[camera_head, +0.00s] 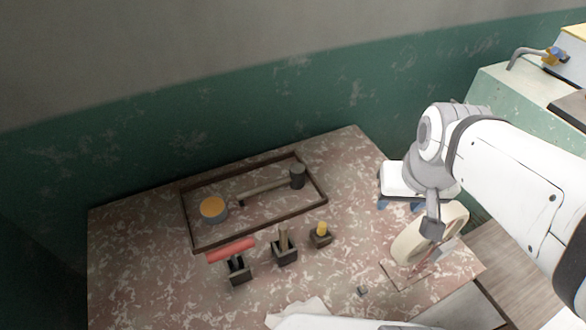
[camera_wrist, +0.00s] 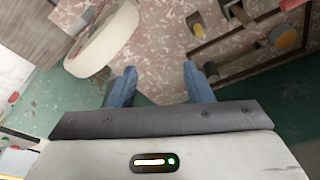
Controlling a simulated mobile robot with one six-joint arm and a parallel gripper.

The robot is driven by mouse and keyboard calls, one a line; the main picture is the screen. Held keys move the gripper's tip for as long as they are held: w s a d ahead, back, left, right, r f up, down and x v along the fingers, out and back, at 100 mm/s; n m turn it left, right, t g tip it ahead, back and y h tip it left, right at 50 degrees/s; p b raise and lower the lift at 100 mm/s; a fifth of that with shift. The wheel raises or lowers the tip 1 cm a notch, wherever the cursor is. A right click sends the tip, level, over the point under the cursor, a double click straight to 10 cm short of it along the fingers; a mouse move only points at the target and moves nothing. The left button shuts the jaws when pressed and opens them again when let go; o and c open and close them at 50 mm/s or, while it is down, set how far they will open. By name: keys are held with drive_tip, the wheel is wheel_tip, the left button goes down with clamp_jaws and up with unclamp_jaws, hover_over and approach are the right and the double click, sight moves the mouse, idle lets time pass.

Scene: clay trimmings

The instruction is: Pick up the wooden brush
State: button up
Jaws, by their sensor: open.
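A short wooden handle (camera_head: 283,238) stands up from a dark block on the table; it looks like the wooden brush, though bristles cannot be made out. It also shows in the wrist view as a wooden handle (camera_wrist: 236,13) near the top. My gripper (camera_head: 399,206) hangs over the right side of the table, well to the right of it and apart from it. In the wrist view my gripper's two blue fingers (camera_wrist: 160,86) are spread wide, with nothing between them.
A dark-framed tray (camera_head: 190,222) holds a mallet (camera_head: 297,177) and an orange-topped tin (camera_head: 212,208). A red-handled tool (camera_head: 232,250) and a yellow-topped piece (camera_head: 321,229) flank the wooden handle. A cream round object (camera_head: 408,244) stands at the right. A green wall (camera_head: 130,165) lies behind.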

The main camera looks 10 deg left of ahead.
drive_tip(key=w+a+f+n+g+b, duration=0.1)
drive_tip(key=w+a+f+n+g, duration=0.1)
drive_tip(key=w+a+f+n, duration=0.55)
drive_tip(key=n, duration=0.2)
hover_over(284, 234)
drive_tip(key=w, duration=0.1)
drive_tip(key=shift+g, duration=0.4)
wheel_tip(284, 234, down, 12)
drive_tip(key=shift+r+b, duration=0.1)
drive_tip(key=shift+b, duration=0.35)
drive_tip(key=shift+a+f+p, duration=0.1)
drive_tip(key=shift+f+p, duration=0.3)
drive_tip(key=shift+f, duration=3.5)
drive_tip(key=shift+c, duration=0.3)
clamp_jaws()
